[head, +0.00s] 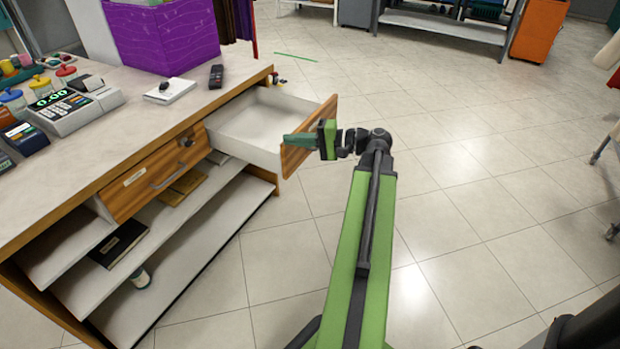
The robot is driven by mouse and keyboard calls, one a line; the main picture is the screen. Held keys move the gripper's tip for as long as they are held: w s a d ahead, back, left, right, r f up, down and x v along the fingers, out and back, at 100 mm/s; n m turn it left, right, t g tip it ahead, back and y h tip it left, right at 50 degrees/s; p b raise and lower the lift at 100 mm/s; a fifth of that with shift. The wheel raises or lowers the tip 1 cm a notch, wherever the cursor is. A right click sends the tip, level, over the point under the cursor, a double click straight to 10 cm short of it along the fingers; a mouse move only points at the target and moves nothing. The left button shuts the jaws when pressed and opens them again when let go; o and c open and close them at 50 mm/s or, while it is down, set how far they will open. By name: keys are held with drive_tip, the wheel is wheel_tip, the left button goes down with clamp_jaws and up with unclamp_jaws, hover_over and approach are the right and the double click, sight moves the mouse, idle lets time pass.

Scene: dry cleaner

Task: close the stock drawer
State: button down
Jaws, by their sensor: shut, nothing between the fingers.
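The stock drawer (247,128) stands pulled out from the right end of the counter. Its white inside looks empty, and its wooden front (309,137) faces right, toward the open floor. My green arm reaches up from the bottom of the picture. My gripper (290,138) is shut and empty, at the drawer front near its middle. The fingers overlap the front in the picture; I cannot tell whether they touch it. The drawer's handle is not visible.
A second drawer (153,179) with a label and lock is shut beside it. The counter (186,104) carries a cash register (74,105), a purple box (163,35) and a black remote (216,76). Open shelves (207,215) lie below. The tiled floor (470,170) to the right is clear.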

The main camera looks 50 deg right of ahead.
drive_tip(key=s+d+f+m+t+h+b, duration=0.35)
drive_tip(key=s+d+f+b, duration=0.35)
drive_tip(key=s+d, duration=0.5)
drive_tip(key=x, duration=1.3)
drive_tip(key=shift+w+d+f, duration=0.2)
drive_tip(key=shift+w, duration=0.2)
